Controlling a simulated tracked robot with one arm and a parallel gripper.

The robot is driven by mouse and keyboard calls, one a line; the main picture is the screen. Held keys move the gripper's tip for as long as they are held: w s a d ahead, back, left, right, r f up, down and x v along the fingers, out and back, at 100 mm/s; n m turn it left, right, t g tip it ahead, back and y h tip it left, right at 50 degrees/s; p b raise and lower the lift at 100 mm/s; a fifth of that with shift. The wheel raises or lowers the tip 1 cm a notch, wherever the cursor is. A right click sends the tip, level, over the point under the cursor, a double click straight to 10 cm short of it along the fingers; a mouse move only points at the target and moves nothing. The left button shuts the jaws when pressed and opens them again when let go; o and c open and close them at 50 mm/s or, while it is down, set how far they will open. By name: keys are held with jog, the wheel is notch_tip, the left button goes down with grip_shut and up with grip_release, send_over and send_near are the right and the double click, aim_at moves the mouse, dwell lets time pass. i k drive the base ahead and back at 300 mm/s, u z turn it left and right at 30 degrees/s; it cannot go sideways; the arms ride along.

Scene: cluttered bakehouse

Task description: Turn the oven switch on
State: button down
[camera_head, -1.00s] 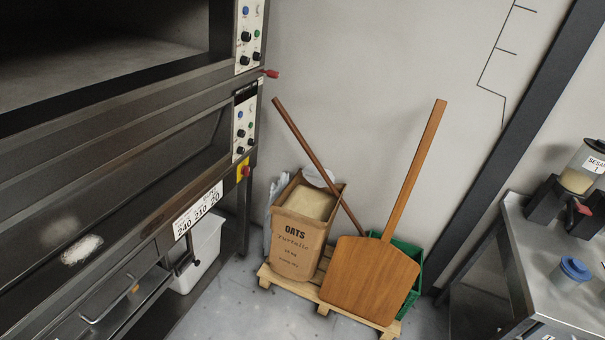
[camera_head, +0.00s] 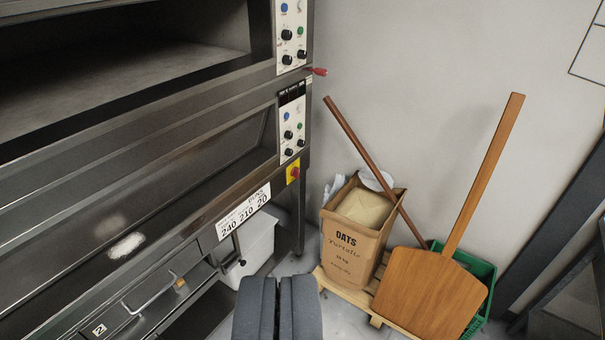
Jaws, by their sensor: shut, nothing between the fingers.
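The deck oven (camera_head: 130,190) fills the left of the view, dark steel with two decks. A red and yellow rotary switch (camera_head: 293,172) sits on its right front edge, below the lower control panel (camera_head: 293,125). The handle's exact angle is too small to tell. My gripper (camera_head: 277,282) shows at the bottom centre, its two dark fingers together and empty. In the picture it is below the switch and apart from it.
An oats sack (camera_head: 352,240) stands on a wooden pallet (camera_head: 375,320) right of the oven. A wooden peel (camera_head: 430,290) and a green crate (camera_head: 480,275) are beside it. A white bin (camera_head: 255,245) is under the oven. A red-tipped handle (camera_head: 319,72) sticks out from the oven's side.

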aim_at(295, 172)
jog(key=z, duration=0.6)
jog(key=i, duration=2.8)
jog(key=u, duration=0.6)
